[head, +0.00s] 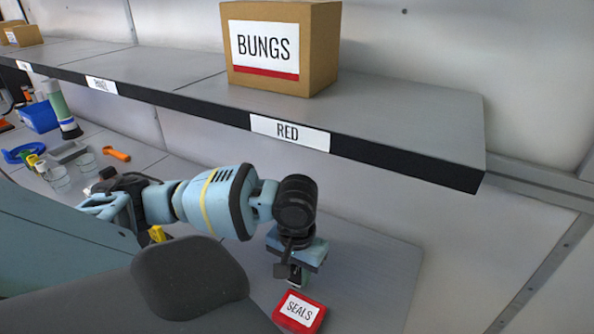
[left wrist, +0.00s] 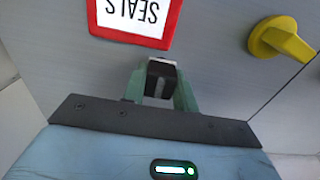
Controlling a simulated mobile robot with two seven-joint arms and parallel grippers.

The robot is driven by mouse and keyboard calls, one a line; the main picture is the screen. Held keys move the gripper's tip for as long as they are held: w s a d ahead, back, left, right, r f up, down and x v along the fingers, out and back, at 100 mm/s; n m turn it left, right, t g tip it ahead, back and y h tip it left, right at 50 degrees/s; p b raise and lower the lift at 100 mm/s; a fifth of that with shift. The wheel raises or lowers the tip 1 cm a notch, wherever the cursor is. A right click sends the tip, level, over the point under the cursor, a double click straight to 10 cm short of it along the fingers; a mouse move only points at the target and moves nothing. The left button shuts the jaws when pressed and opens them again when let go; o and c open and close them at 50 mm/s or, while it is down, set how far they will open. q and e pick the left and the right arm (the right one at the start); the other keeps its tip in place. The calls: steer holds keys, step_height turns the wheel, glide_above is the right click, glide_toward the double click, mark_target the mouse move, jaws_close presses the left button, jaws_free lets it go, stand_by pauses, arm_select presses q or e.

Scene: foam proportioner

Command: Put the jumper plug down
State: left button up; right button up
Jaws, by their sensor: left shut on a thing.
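My left gripper (head: 296,278) points down over the grey worktop (head: 375,275), just behind the red SEALS box. In the left wrist view the green fingers of my left gripper (left wrist: 161,88) are shut on a small dark block, which I take to be the jumper plug (left wrist: 161,70). Part of the plug is hidden between the fingers. I cannot tell whether its underside touches the worktop. My right gripper is in neither view.
The red SEALS box (head: 300,312) lies close to the left gripper. A shelf (head: 410,125) carrying a BUNGS box (head: 280,45) overhangs behind. A yellow knob-like part (left wrist: 280,40) shows in the wrist view. The worktop right of the gripper is clear.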

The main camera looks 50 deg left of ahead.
mark_target(297, 269)
arm_select(q)
steer(key=o, duration=1.1)
steer(key=shift+f, duration=0.1)
steer(key=shift+c, duration=0.2)
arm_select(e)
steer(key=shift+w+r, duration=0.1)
arm_select(q)
steer(key=shift+r, duration=0.2)
step_height(297, 269, up, 6)
steer(key=shift+r+p, duration=0.15)
steer(key=shift+p, duration=0.45)
steer(key=shift+r, duration=0.5)
steer(key=shift+o, duration=0.5)
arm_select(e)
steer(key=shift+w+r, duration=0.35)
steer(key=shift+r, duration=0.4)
